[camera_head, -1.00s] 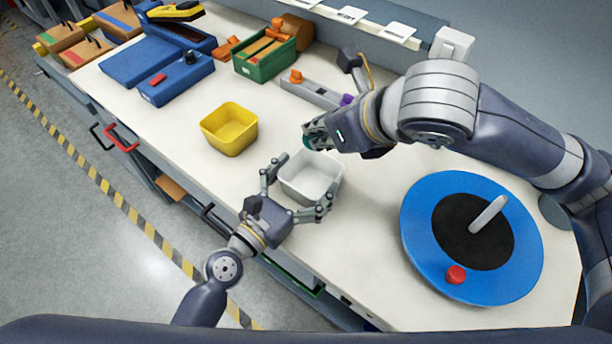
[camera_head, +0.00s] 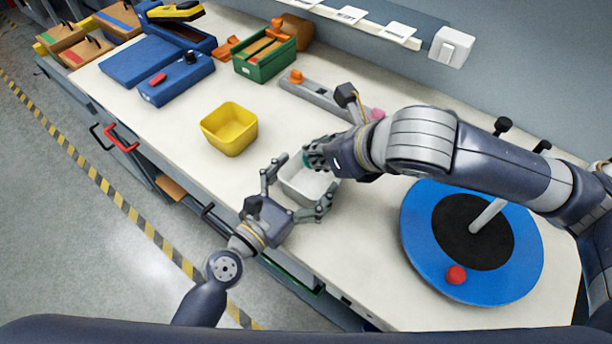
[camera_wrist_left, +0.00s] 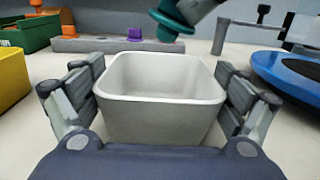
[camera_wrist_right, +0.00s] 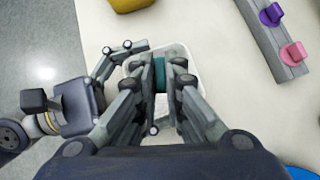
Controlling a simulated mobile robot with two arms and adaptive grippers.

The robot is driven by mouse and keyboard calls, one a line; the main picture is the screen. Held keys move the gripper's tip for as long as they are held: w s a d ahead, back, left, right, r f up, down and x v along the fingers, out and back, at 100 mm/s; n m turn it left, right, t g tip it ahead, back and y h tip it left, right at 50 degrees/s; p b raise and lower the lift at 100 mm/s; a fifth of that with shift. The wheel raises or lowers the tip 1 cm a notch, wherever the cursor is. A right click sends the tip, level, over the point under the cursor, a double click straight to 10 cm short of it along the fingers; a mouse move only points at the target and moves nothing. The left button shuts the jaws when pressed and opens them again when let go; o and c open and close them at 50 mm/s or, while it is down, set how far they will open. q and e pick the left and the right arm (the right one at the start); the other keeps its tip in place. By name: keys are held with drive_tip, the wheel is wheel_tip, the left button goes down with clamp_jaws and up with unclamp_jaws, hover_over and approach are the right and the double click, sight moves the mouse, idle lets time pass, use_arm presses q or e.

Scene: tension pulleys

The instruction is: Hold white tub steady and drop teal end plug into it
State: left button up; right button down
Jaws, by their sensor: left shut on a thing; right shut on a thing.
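The white tub (camera_head: 299,187) stands upright on the bench. My left gripper (camera_head: 296,203) is shut on it, with fingers against two opposite sides; the tub fills the left wrist view (camera_wrist_left: 160,120) between those fingers (camera_wrist_left: 158,105). My right gripper (camera_head: 311,158) is shut on the teal end plug (camera_head: 308,161), above the tub's far part. In the left wrist view the plug (camera_wrist_left: 172,20) hangs over the tub's back rim, apart from it. In the right wrist view the plug (camera_wrist_right: 160,76) sits between the fingertips (camera_wrist_right: 160,68) with the tub below. The tub's inside floor is partly hidden.
A yellow tub (camera_head: 229,130) stands left of the white tub. A grey rail (camera_head: 312,92) with coloured plugs lies behind. A blue turntable (camera_head: 420,240) with a red knob is at right, partly under my right arm. A green crate (camera_head: 262,66) stands farther back.

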drive_tip(key=c, duration=1.6)
unclamp_jaws()
drive_tip(key=v, duration=0.7)
drive_tip(key=shift+s+r, duration=0.15)
drive_tip(key=shift+r, duration=0.1)
drive_tip(key=shift+d, duration=0.1)
use_arm(q)
drive_tip(key=o, duration=0.8)
drive_tip(key=shift+o, duration=0.2)
